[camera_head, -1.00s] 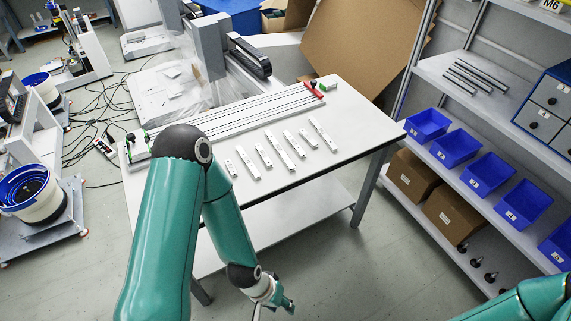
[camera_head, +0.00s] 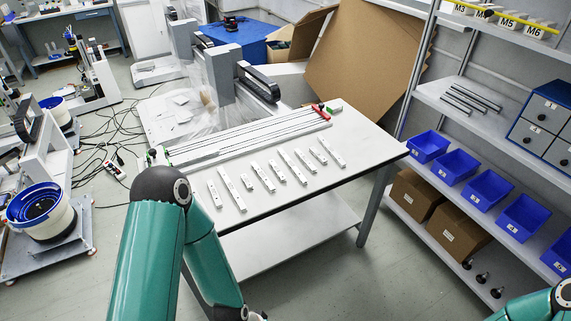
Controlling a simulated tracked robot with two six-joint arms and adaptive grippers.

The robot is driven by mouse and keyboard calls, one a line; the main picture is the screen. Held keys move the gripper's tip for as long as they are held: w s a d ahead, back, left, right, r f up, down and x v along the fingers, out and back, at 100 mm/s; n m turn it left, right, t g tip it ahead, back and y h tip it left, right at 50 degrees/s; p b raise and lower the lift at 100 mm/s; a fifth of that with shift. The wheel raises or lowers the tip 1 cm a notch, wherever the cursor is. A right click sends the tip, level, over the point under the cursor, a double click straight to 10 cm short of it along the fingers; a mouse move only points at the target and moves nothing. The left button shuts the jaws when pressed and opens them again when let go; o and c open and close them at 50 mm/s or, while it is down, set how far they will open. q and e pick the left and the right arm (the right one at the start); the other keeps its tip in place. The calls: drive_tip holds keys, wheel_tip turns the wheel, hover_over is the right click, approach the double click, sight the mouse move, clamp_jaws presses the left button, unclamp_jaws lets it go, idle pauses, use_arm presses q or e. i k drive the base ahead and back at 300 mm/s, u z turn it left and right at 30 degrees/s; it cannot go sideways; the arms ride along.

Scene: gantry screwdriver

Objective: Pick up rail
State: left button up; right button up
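Several short white rails lie side by side in a row on the white table, from one at the left end (camera_head: 214,194) to one at the right end (camera_head: 332,151). They lie flat with small gaps between them. Several dark, thin rails (camera_head: 471,97) lie on the upper shelf at the right. I cannot tell which rail is meant. My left arm comes down in front of the table's left end; its gripper is below the picture. Only a bit of my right arm shows at the bottom right corner; its gripper is out of view.
The table (camera_head: 366,150) carries a long rail fixture (camera_head: 250,133) with a red part (camera_head: 321,111) along its back. Blue bins (camera_head: 489,188) and brown boxes (camera_head: 452,229) stand on the shelves (camera_head: 420,98). The floor between table and shelves is clear.

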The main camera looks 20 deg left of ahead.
sight(294, 168)
drive_tip(key=i, duration=0.85)
drive_tip(key=z, duration=0.05)
